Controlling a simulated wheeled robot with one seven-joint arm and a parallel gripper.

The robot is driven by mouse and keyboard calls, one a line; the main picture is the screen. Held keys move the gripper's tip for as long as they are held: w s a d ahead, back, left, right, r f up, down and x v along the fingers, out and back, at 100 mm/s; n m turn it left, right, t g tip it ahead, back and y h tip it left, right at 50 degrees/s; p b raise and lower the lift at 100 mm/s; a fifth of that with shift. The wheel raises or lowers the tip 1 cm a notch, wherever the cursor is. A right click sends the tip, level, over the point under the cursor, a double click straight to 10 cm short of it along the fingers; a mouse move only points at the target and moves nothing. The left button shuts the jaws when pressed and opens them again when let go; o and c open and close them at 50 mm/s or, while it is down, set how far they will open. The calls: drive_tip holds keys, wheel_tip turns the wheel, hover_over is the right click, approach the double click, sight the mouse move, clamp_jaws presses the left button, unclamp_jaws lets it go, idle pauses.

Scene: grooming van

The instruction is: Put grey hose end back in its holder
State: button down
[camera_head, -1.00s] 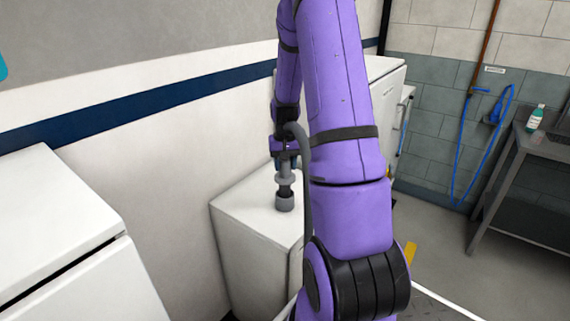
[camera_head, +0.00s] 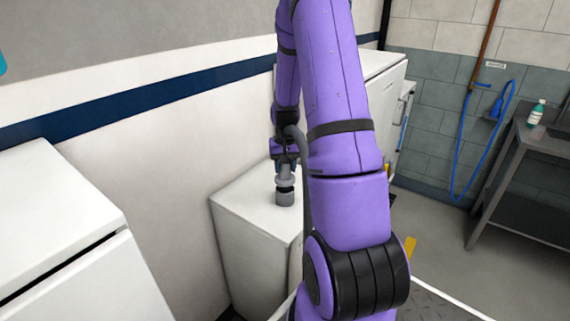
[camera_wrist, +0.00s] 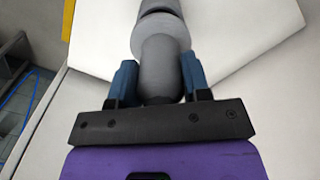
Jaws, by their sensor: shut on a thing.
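My gripper (camera_head: 286,164) points down over a white cabinet and is shut on the grey hose end (camera_head: 285,181). In the wrist view, the blue fingers of my gripper (camera_wrist: 156,72) lie on either side of the hose end's grey body (camera_wrist: 159,62), with its wider collar (camera_wrist: 160,32) beyond them. Below the collar, a short dark part shows above a grey round holder (camera_head: 285,199) on the cabinet top. The hose end stands about upright in line with the holder, its lower tip hidden inside it. I cannot tell how deep it sits.
The white cabinet (camera_head: 232,197) stands against the wall, its top otherwise clear. The grey hose (camera_head: 303,150) runs up and along my arm. Another white unit (camera_head: 60,215) is at left. A metal table (camera_head: 535,142) with a bottle (camera_head: 537,115) stands at right.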

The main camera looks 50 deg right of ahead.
drive_tip(key=shift+f, duration=0.7)
idle(0.8)
drive_tip(key=c, duration=0.5)
unclamp_jaws()
wheel_tip(320, 180, up, 11)
drive_tip(key=shift+f, duration=0.2)
drive_tip(key=shift+r, duration=0.1)
